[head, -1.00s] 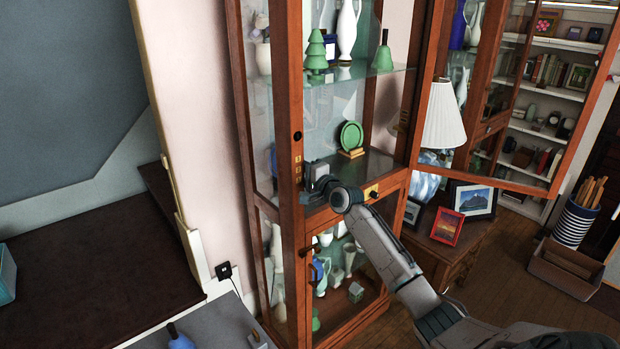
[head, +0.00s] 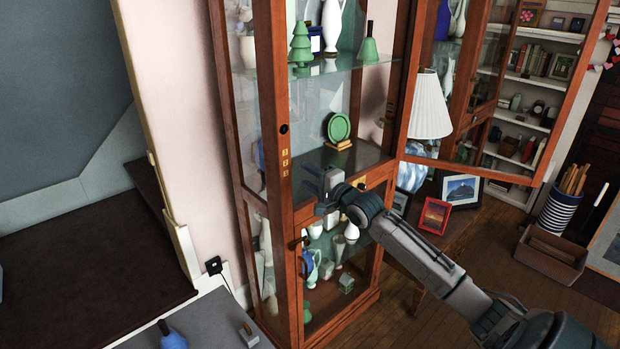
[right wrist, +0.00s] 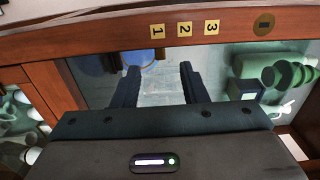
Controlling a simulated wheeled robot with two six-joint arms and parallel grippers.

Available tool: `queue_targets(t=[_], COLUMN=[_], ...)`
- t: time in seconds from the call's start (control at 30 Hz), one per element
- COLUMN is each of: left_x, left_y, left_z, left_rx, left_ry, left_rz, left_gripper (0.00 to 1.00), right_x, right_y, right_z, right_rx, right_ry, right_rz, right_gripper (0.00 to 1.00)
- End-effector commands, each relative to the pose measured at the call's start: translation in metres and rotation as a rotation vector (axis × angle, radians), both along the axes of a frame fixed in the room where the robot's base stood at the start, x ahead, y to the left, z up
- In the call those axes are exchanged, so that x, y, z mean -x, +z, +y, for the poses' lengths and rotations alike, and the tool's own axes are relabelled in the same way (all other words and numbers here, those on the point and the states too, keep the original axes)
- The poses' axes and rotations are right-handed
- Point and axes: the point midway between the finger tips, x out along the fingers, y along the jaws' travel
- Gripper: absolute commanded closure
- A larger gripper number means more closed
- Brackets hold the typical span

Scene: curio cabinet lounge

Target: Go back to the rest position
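My right gripper (head: 322,189) is in front of the wooden curio cabinet (head: 280,110), near its front post and the level between the upper glass part and the lower glazed part. In the right wrist view my right gripper (right wrist: 160,75) has its two dark fingers apart, with nothing between them. Number plates 1, 2 and 3 (right wrist: 184,30) on a wooden rail show just beyond the fingers. My right arm reaches in from the lower right. My left gripper is not in view.
An open glazed cabinet door (head: 530,165) juts out to the right above my arm. A lamp (head: 430,108) and a red picture frame (head: 434,216) are at right. A grey tabletop (head: 205,318) is below left.

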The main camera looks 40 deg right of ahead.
Motion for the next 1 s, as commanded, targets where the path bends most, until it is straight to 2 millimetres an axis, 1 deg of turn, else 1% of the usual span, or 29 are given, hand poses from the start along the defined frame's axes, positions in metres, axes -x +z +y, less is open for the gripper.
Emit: queue_targets(t=[0.27, 0.33, 0.37, 0.43, 0.47, 0.57, 0.6, 0.67, 0.7, 0.77, 0.8, 0.87, 0.9, 0.97, 1.0], left_x=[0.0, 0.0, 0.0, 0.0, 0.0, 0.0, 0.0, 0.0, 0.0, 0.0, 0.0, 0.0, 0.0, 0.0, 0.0], left_y=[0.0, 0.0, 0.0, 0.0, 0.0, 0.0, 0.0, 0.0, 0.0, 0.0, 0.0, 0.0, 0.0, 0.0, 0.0], left_z=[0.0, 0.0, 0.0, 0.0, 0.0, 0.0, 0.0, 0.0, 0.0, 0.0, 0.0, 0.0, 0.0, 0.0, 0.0], left_rx=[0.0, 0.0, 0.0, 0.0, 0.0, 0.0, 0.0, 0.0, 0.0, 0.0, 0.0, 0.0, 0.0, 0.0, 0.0], left_ry=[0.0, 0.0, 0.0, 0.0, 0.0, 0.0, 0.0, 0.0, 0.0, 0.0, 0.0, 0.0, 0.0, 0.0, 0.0], left_rz=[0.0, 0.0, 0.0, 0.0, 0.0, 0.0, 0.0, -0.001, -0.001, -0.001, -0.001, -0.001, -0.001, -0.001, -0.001], left_gripper=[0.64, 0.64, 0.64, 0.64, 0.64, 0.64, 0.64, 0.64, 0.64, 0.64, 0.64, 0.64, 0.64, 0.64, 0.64], right_x=[0.0, 0.0, -0.001, -0.001, -0.001, 0.004, 0.008, 0.017, 0.025, 0.039, 0.05, 0.069, 0.082, 0.106, 0.122], right_y=[0.0, -0.004, -0.009, -0.028, -0.042, -0.102, -0.132, -0.178, -0.208, -0.252, -0.281, -0.323, -0.351, -0.392, -0.417], right_z=[0.0, -0.001, -0.002, -0.007, -0.01, -0.023, -0.028, -0.034, -0.037, -0.039, -0.04, -0.039, -0.037, -0.033, -0.03], right_rx=[0.0, 0.004, 0.011, 0.04, 0.058, 0.156, 0.204, 0.284, 0.337, 0.413, 0.465, 0.538, 0.586, 0.657, 0.705], right_ry=[0.0, -0.004, -0.008, -0.024, -0.035, -0.074, -0.088, -0.103, -0.108, -0.108, -0.103, -0.089, -0.075, -0.048, -0.025], right_rz=[0.0, 0.005, 0.01, 0.034, 0.051, 0.129, 0.169, 0.234, 0.278, 0.344, 0.388, 0.456, 0.5, 0.568, 0.611], right_gripper=[0.61, 0.61, 0.61, 0.61, 0.61, 0.61, 0.61, 0.61, 0.61, 0.61, 0.61, 0.61, 0.61, 0.61, 0.61])
